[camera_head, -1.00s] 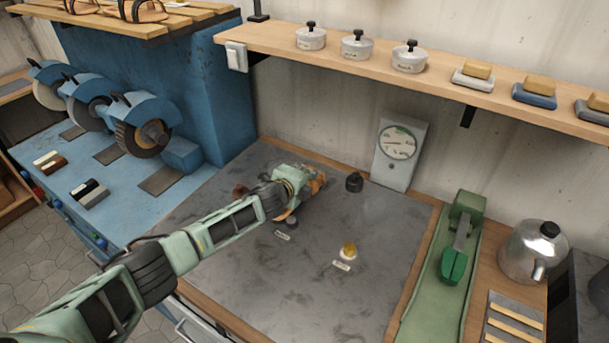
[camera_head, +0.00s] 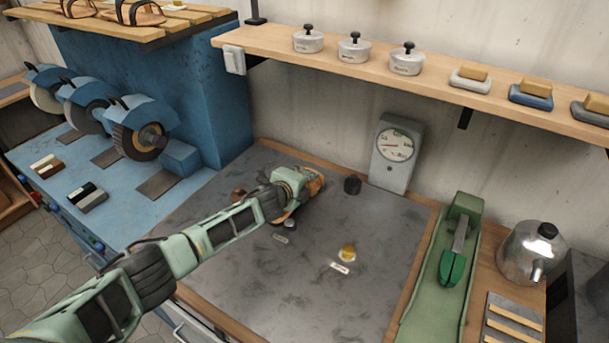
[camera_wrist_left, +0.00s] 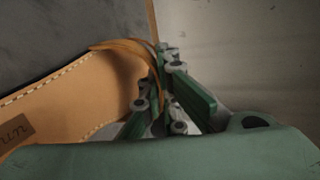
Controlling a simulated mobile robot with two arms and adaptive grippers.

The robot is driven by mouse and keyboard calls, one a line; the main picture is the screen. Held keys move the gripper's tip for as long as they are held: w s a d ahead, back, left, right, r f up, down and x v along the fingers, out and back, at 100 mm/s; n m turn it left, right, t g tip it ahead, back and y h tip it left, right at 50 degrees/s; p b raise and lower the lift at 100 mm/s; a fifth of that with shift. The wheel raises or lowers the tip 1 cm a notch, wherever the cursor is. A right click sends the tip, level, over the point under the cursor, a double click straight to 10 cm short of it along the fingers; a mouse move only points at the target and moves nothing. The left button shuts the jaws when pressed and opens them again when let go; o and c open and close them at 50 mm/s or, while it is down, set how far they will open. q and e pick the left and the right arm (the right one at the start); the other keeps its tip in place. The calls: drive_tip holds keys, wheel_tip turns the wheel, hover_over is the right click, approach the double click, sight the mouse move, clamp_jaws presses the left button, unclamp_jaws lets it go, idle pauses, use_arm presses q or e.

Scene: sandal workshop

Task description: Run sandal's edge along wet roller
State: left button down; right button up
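My left gripper (camera_head: 302,184) is over the grey work mat (camera_head: 300,290), towards its back edge. In the left wrist view its green fingers (camera_wrist_left: 158,88) close around the strap of a tan leather sandal (camera_wrist_left: 60,95) with pale edge stitching. In the head view the sandal (camera_head: 316,183) shows only in part behind the gripper. Small roller-like pieces stand on the mat: a brown one (camera_head: 238,194), a dark one (camera_head: 290,223) just below the gripper, a black one (camera_head: 352,184) and a yellow one (camera_head: 347,253). I cannot tell which is wet, or whether the sandal touches one. My right gripper is out of view.
A dial gauge (camera_head: 395,152) stands at the mat's back edge. A green tool (camera_head: 455,262) and a metal kettle (camera_head: 530,255) are at the right. Blue grinding machines (camera_head: 140,130) stand at the left. A wooden shelf (camera_head: 430,85) hangs above. The mat's front is clear.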

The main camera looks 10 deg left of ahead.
use_arm(q)
drive_tip(key=shift+w+d, duration=0.15)
drive_tip(key=shift+w, duration=0.05)
drive_tip(key=shift+w+d+b, duration=0.4)
drive_tip(key=shift+w+b, duration=0.05)
drive_tip(key=shift+w, duration=0.1)
idle(0.5)
drive_tip(key=shift+a, duration=0.15)
idle(0.8)
drive_tip(key=shift+w+a, duration=0.25)
drive_tip(key=shift+a, duration=0.35)
drive_tip(key=shift+r, duration=0.1)
wheel_tip(320, 180, up, 9)
drive_tip(key=p, duration=0.9)
